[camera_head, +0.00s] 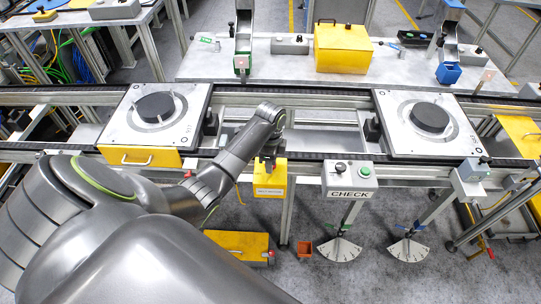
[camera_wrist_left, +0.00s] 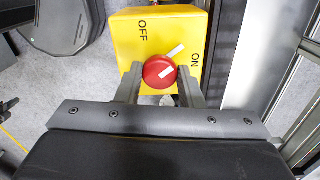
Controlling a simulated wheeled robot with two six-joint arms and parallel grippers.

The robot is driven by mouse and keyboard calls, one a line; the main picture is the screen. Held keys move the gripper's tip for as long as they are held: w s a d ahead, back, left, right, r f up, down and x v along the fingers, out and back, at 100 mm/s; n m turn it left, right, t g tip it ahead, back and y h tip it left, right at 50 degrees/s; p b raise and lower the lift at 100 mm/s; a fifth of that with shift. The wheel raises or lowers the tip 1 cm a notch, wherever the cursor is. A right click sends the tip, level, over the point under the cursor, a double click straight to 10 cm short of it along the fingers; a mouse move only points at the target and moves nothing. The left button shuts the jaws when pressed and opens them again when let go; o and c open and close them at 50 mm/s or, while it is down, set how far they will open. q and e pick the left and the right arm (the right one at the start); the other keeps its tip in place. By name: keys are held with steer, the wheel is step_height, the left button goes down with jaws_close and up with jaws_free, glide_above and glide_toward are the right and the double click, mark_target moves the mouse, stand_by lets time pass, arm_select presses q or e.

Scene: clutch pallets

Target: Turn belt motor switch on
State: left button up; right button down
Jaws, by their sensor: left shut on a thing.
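The belt motor switch is a yellow box (camera_head: 270,184) on the front of the conveyor rail, below my left gripper (camera_head: 270,158). In the left wrist view its yellow face (camera_wrist_left: 126,42) carries the words OFF at the upper left and ON at the right. Its round red knob (camera_wrist_left: 152,68) has a white bar, and a white mark on the face beyond it. The bar and the mark both slant towards the upper right, between OFF and ON. The fingers of my left gripper (camera_wrist_left: 160,82) are on both sides of the knob, shut on it. My right gripper is not in view.
Two pallets with dark discs (camera_head: 155,107) (camera_head: 430,117) sit on the conveyor. A yellow case (camera_head: 342,48) stands on the back table.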

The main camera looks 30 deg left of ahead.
arm_select(q)
steer(key=m, duration=0.3)
steer(key=shift+m, duration=2.2)
steer(key=o, duration=1)
